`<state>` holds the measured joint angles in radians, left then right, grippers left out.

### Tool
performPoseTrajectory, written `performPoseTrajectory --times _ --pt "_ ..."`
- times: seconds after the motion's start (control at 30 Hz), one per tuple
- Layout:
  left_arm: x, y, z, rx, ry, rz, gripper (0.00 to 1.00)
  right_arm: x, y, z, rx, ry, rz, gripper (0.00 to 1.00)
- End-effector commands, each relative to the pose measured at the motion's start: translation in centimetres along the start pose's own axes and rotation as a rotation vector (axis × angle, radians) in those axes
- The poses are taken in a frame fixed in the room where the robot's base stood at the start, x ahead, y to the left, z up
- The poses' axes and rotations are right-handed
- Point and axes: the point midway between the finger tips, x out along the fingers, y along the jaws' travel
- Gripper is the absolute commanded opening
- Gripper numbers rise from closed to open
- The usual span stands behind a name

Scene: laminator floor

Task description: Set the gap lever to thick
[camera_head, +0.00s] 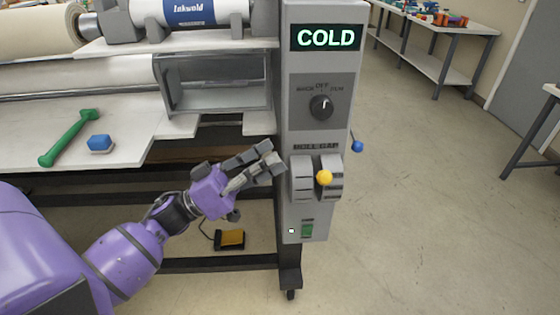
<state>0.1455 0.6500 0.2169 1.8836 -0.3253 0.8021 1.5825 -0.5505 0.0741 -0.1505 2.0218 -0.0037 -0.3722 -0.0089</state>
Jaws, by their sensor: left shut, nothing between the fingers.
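The gap lever (324,178) ends in a yellow ball knob. It stands out from a grey slotted housing under a label that seems to read "ROLL GAP" on the machine's control panel (318,220). The position marks beside the slot are too small to read. My left gripper (271,157) comes in from the left and points at the housing, just left of it. Its fingers are closed with nothing between them. They look apart from the yellow knob. My right gripper is not in view.
A display (326,38) reads "COLD" above a black rotary dial (321,107). A blue ball knob (357,146) sticks out at the panel's right side. A green switch (308,230) sits below. A green tool (68,138) and blue block (99,143) lie on the left shelf. Floor at right is clear.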

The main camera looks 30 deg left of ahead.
Motion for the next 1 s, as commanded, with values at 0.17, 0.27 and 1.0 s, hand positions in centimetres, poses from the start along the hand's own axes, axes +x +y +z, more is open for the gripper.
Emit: performPoseTrajectory --times 0.17,0.27,1.0 --pt "4.1 0.2 -0.5 0.005 0.007 0.006 0.00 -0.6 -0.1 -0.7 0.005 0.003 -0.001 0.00" --pt "6.3 0.2 -0.5 0.005 0.007 0.005 0.00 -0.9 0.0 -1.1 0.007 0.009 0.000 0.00" --pt "6.7 0.0 3.8 0.002 0.000 -0.001 0.00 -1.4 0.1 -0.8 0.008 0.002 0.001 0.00"
